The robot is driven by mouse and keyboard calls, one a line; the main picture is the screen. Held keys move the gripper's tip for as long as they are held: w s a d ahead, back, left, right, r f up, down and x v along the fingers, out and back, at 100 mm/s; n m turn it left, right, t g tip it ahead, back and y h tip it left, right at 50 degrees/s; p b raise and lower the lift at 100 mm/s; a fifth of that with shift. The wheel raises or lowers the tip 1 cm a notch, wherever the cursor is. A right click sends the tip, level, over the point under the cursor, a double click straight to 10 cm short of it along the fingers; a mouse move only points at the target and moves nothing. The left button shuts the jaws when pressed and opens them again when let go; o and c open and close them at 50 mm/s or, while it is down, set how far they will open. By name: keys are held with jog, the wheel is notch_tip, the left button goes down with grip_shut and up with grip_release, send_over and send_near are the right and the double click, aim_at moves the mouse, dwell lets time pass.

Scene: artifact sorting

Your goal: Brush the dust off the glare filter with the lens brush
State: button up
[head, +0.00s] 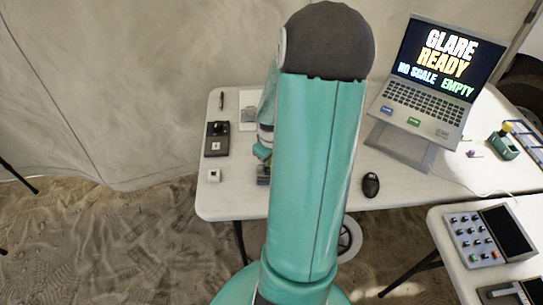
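My teal arm fills the middle of the head view and hides much of the table's centre. My gripper (263,165) shows only in part past the arm's left edge, low over the table. Its fingers cannot be made out, nor whether it holds anything. I cannot pick out the lens brush or the glare filter with certainty; either may be behind the arm. The laptop (436,92) on a stand at right reads "GLARE READY" and "NO SCALE EMPTY".
On the white table (230,205) at left are a black device (217,138), a small white block (214,175), a dark pen-like item (222,101) and a pale sheet (249,108). A black mouse (371,185) and a green holder (503,145) are right. A button panel (475,237) is lower right.

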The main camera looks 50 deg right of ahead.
jog(key=shift+f, duration=0.15)
jog(key=shift+s, duration=0.1)
dwell(0.3)
jog(key=shift+s+a, duration=0.25)
jog(key=shift+a, duration=0.15)
jog(key=shift+w+d, duration=0.1)
jog(key=shift+w+d, duration=0.55)
jog(key=shift+d, duration=0.15)
dwell(0.4)
jog(key=shift+s+a, duration=0.65)
jog(key=shift+a, duration=0.15)
